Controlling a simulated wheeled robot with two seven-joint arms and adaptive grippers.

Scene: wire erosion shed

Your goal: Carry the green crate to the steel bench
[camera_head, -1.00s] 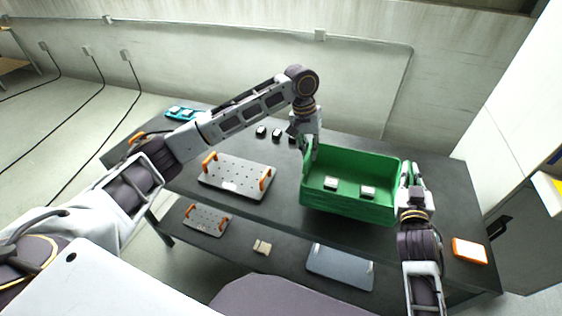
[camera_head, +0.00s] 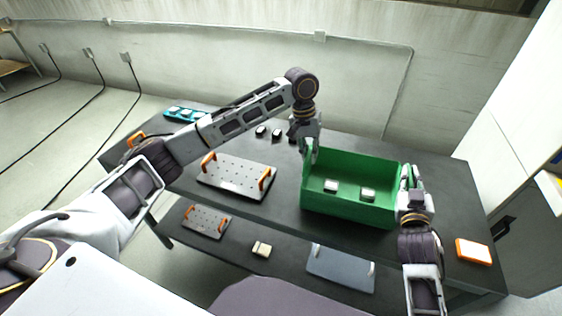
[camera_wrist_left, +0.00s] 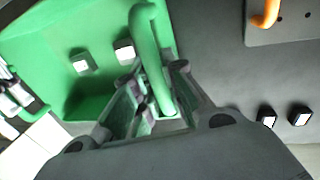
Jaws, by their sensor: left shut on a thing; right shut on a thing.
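The green crate (camera_head: 345,208) is at the right part of the dark bench, with two small pale blocks (camera_head: 368,194) inside it. My left gripper (camera_head: 312,150) is shut on the crate's left end at the handle. In the left wrist view the green handle (camera_wrist_left: 150,60) runs between its fingers (camera_wrist_left: 155,100). My right gripper (camera_head: 408,182) is shut on the crate's right end; its fingertips are partly hidden. Whether the crate's bottom touches the bench top (camera_head: 285,180) cannot be told.
A perforated plate with orange handles (camera_head: 236,178) lies left of the crate. Small dark blocks (camera_head: 276,133) and a teal tray (camera_head: 185,114) lie farther back. An orange-edged white item (camera_head: 473,251) is at the right. A lower shelf holds a grey tray (camera_head: 340,270). A white cabinet (camera_head: 515,130) stands at right.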

